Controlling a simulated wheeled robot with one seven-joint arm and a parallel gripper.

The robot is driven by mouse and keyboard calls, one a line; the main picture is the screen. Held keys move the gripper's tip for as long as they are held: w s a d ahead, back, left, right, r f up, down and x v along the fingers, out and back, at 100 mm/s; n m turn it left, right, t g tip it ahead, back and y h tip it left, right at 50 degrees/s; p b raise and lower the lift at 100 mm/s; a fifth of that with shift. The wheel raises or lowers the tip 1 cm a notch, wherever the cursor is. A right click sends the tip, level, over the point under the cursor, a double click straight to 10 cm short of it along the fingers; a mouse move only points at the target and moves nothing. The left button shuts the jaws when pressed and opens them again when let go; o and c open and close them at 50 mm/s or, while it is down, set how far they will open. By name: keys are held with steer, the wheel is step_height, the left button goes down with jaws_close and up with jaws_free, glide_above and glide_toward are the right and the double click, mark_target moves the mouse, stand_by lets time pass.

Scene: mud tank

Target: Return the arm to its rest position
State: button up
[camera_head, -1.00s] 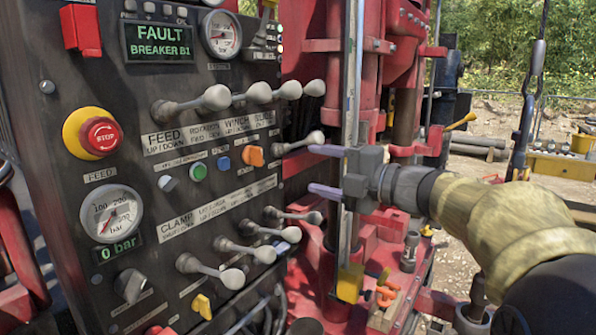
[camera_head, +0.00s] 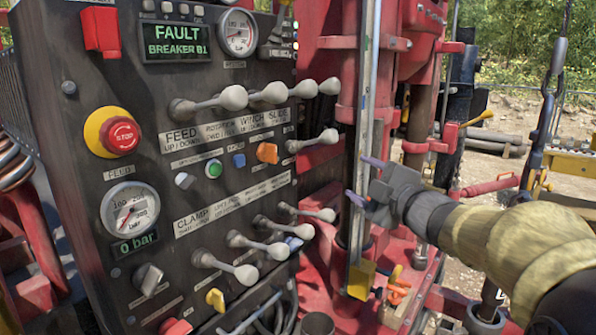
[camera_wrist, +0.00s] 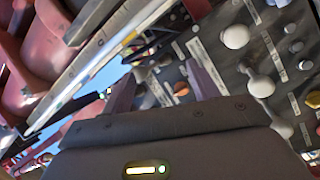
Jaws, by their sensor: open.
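My gripper (camera_head: 366,180) is open and empty in the head view, its two purple-grey fingers apart and pointing left toward the control panel. It is in front of the upright metal rail, to the right of the levers and apart from them. My arm reaches in from the lower right in a tan sleeve. In the wrist view the two fingers of my gripper (camera_wrist: 162,88) stand apart with nothing between them. The black control panel (camera_head: 215,187) fills the left of the head view, and it also shows tilted in the wrist view (camera_wrist: 262,45).
The panel carries several round-knobbed levers (camera_head: 234,97), a red stop button (camera_head: 121,135), a pressure gauge (camera_head: 130,210) and a screen reading FAULT BREAKER B1 (camera_head: 172,36). The upright metal rail (camera_head: 366,100) and red rig mast (camera_head: 415,60) stand close behind my gripper. Open ground lies at the right.

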steer(key=s+d+f+m+g+h+p, duration=0.2)
steer(key=s+f+m+g+h, duration=0.15)
steer(key=f+m, duration=0.45)
steer(key=s+d+f+m+g+h+p, duration=0.15)
steer(key=f+m+h, duration=0.35)
steer(key=f, duration=0.5)
steer(key=s+a+f+m+g, duration=0.1)
steer(key=s+f+g, duration=0.3)
steer(key=s, duration=0.4)
steer(key=s+a+f+m+g+p, duration=0.1)
steer(key=s+f+m+g, duration=0.3)
steer(key=s+f, duration=0.3)
steer(key=shift+s+a+m+g, duration=0.3)
steer(key=shift+s+a, duration=0.05)
steer(key=shift+s, duration=0.7)
